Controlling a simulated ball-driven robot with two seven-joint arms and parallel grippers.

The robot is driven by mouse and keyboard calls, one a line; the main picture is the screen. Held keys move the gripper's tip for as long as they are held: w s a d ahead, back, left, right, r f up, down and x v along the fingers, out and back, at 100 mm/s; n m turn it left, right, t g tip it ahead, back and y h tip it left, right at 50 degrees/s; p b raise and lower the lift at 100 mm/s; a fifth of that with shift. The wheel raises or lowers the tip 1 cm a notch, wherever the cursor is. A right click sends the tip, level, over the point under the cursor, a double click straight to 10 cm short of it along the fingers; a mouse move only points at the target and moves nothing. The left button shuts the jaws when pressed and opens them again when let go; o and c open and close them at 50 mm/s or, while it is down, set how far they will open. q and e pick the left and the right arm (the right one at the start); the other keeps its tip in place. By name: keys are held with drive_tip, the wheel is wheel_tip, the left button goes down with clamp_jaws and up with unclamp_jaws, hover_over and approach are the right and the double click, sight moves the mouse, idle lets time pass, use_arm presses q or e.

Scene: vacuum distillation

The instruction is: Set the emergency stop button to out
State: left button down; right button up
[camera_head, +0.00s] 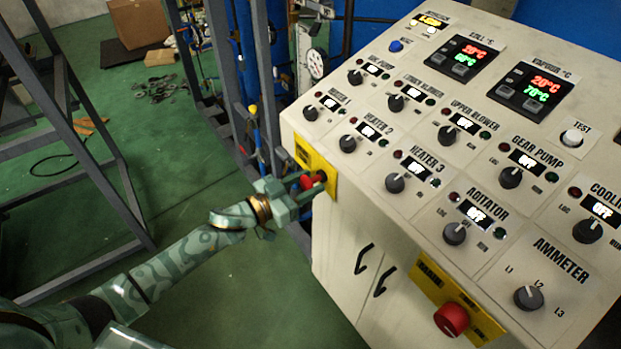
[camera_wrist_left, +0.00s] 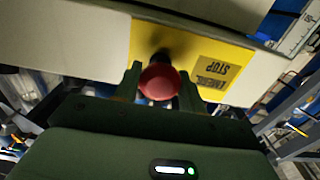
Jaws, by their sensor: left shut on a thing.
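The emergency stop button is a red knob (camera_head: 307,182) on a yellow plate (camera_head: 318,165) at the left front corner of the control panel. It also shows in the left wrist view (camera_wrist_left: 159,82), where the plate (camera_wrist_left: 222,70) reads "STOP" upside down. My left gripper (camera_head: 305,184) reaches in from the left, with its two green fingers on either side of the red knob, shut on it. A dark stem shows between the knob and the plate. A second red button (camera_head: 451,319) sits on another yellow plate at the panel's front. My right gripper is not in view.
The beige control panel (camera_head: 400,225) has several dark knobs, lit displays and cabinet handles (camera_head: 364,258). A grey metal frame (camera_head: 75,130) stands at left, and pipes and uprights (camera_head: 255,80) stand behind my gripper. The green floor (camera_head: 190,170) between is mostly clear.

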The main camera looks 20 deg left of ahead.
use_arm(q)
drive_tip(key=c, duration=1.2)
unclamp_jaws()
drive_tip(key=shift+f, duration=0.1)
drive_tip(key=o, duration=0.4)
drive_tip(key=shift+s+a, duration=0.1)
drive_tip(key=shift+s, duration=0.05)
drive_tip(key=v, duration=1.6)
drive_tip(key=shift+s+a+b, duration=0.15)
drive_tip(key=shift+s+b, duration=0.05)
drive_tip(key=shift+b, duration=0.1)
